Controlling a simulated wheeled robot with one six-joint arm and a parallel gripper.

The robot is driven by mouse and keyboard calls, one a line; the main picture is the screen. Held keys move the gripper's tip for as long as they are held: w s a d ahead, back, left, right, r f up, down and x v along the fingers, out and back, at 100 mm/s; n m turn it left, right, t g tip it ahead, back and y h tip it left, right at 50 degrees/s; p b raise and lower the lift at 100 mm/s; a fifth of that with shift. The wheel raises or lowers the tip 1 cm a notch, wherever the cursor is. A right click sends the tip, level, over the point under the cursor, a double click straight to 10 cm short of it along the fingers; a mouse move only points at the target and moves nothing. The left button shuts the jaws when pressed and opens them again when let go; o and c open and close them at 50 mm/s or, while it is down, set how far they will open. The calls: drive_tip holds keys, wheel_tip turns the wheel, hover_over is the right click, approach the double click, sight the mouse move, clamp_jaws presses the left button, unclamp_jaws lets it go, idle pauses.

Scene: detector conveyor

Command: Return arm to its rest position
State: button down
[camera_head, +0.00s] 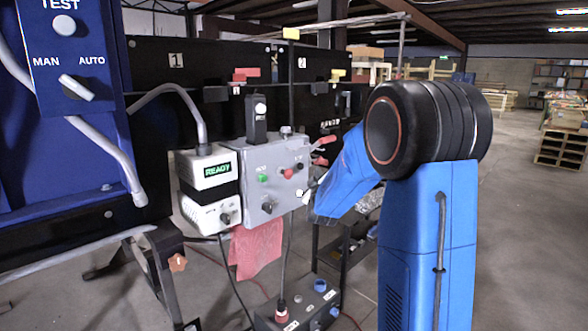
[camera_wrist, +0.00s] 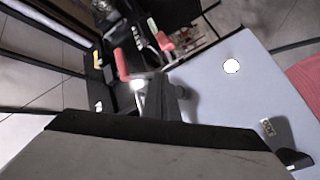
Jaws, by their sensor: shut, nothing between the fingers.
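My arm, with a blue link (camera_head: 428,245) and a black round joint (camera_head: 428,122), stands at the right of the head view, its blue forearm (camera_head: 345,177) slanting down-left toward a grey control box (camera_head: 274,172). The forearm largely hides my gripper there. In the wrist view, the short grey fingers of my gripper (camera_wrist: 160,97) stick out past a dark edge, shut with nothing between them. A pale flat panel (camera_wrist: 225,105) with a white round spot lies right of them. I cannot tell whether the fingers touch anything.
A white unit reading READY (camera_head: 211,171) adjoins the grey box; a red cloth (camera_head: 257,250) hangs below. A blue cabinet (camera_head: 70,110) stands at left, and a lower button box (camera_head: 300,308) sits below. Black conveyor panels (camera_head: 170,110) are behind. Open floor (camera_head: 520,240) lies right of my arm.

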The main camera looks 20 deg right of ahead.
drive_tip(key=s+a+f+m+g+y, duration=0.15)
drive_tip(key=s+a+g+y, duration=0.45)
drive_tip(key=s+a, duration=1.15)
drive_tip(key=s+a+f+m+g+y, duration=0.1)
drive_tip(key=s+a+f+g, duration=0.1)
drive_tip(key=s, duration=1.4)
drive_tip(key=s+a+f+m+g+y, duration=0.1)
drive_tip(key=s+f+g, duration=0.3)
drive_tip(key=s, duration=1.2)
wheel_tip(320, 180, down, 3)
drive_tip(key=shift+s+a+r+m, duration=0.15)
drive_tip(key=shift+s+a+m, duration=0.2)
drive_tip(key=shift+a+m, duration=0.25)
